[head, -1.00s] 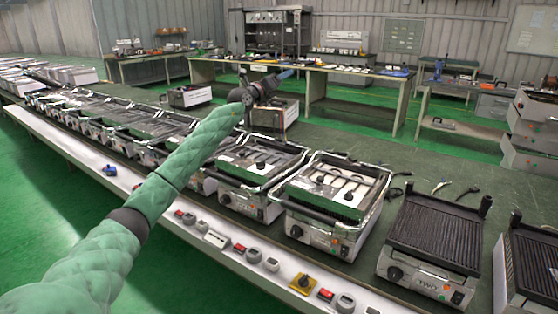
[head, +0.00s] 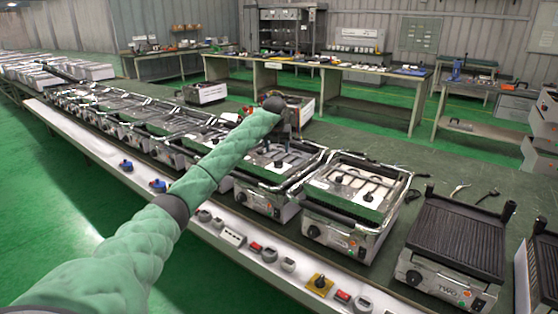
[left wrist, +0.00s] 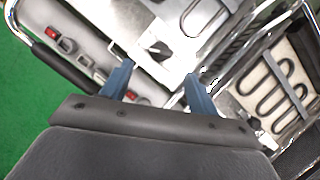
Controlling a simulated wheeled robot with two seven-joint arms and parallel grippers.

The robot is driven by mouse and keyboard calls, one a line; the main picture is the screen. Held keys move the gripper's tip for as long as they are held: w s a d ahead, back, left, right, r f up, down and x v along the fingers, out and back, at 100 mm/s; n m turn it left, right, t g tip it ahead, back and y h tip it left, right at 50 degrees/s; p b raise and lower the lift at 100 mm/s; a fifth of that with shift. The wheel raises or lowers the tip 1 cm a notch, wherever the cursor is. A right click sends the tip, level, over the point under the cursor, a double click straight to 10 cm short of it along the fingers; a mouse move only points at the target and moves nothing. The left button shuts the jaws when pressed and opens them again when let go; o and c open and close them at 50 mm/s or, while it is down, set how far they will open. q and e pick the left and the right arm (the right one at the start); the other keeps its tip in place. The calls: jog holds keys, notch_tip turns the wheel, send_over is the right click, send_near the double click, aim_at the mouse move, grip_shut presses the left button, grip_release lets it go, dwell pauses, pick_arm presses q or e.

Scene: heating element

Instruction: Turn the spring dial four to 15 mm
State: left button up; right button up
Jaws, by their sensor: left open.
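My left arm reaches in from the lower left of the head view. Its gripper (head: 276,142) points down over an open press with a heating element. In the left wrist view its two blue fingers (left wrist: 158,72) are apart and empty. Just beyond the fingertips lies a pale plate (left wrist: 176,70) with a small dark dial-like part (left wrist: 158,48) on it. The head view shows small black knobs on the open presses, one on the press to the right (head: 368,197). I cannot tell which is spring dial four or read any scale. My right gripper is not in view.
A row of presses runs along the green bench, with chrome frames (head: 400,200) standing up around them. A ribbed grill (head: 458,240) stands at the right. The white front rail (head: 215,225) carries switches and a yellow-plated knob (head: 320,283). Work tables stand behind.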

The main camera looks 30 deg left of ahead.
aim_at(278, 161)
pick_arm(q)
jog(key=p+x, duration=0.1)
jog(key=x, duration=0.5)
jog(key=shift+w, duration=0.1)
jog(key=shift+p+x, duration=0.4)
jog(key=shift+x, duration=0.45)
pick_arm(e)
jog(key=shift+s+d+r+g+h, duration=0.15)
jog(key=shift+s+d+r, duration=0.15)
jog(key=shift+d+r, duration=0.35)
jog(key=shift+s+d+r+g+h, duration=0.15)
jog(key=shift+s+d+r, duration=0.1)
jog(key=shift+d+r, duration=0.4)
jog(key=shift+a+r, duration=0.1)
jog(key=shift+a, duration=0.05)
pick_arm(q)
jog(key=c, duration=1)
